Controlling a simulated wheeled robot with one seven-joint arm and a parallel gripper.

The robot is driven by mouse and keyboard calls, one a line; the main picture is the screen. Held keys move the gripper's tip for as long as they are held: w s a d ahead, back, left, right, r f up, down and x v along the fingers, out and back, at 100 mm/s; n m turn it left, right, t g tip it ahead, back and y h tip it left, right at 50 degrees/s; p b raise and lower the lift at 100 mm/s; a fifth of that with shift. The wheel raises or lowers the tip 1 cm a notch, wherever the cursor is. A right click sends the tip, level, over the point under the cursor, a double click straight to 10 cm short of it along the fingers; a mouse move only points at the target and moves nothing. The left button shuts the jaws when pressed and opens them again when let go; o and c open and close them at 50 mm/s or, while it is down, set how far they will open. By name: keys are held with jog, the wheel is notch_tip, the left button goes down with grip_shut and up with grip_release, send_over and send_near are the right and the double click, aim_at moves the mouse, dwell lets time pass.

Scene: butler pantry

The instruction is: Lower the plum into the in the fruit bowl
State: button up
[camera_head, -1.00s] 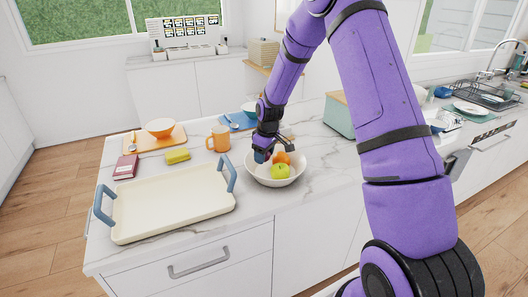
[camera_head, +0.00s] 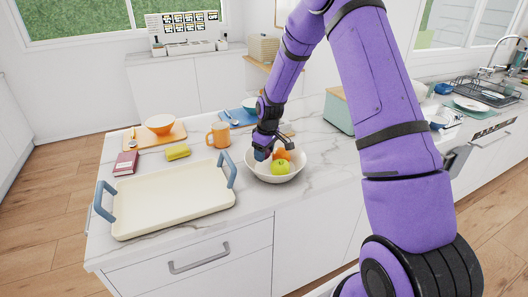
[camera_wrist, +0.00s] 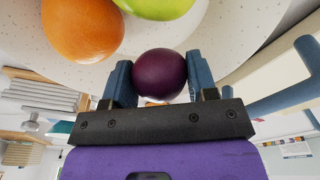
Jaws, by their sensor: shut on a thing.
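The plum (camera_wrist: 160,75) is dark purple and round, and it is held between the two blue fingers of my gripper (camera_wrist: 160,82) in the wrist view. The bowl also fills the top of the wrist view (camera_wrist: 225,30). A green apple (camera_head: 280,167) and an orange (camera_head: 284,154) lie in the bowl. They also show in the wrist view as the apple (camera_wrist: 155,5) and the orange (camera_wrist: 82,28), apart from the plum.
A cream tray (camera_head: 170,200) with blue handles stands left of the bowl. An orange mug (camera_head: 219,136) stands behind it, near a yellow sponge (camera_head: 178,152). A teal box (camera_head: 338,114) is at the right. Bare marble lies in front of the bowl.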

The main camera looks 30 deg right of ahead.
jog(key=shift+f, duration=1)
dwell(0.6)
jog(key=o, duration=1)
jog(key=shift+r, duration=0.1)
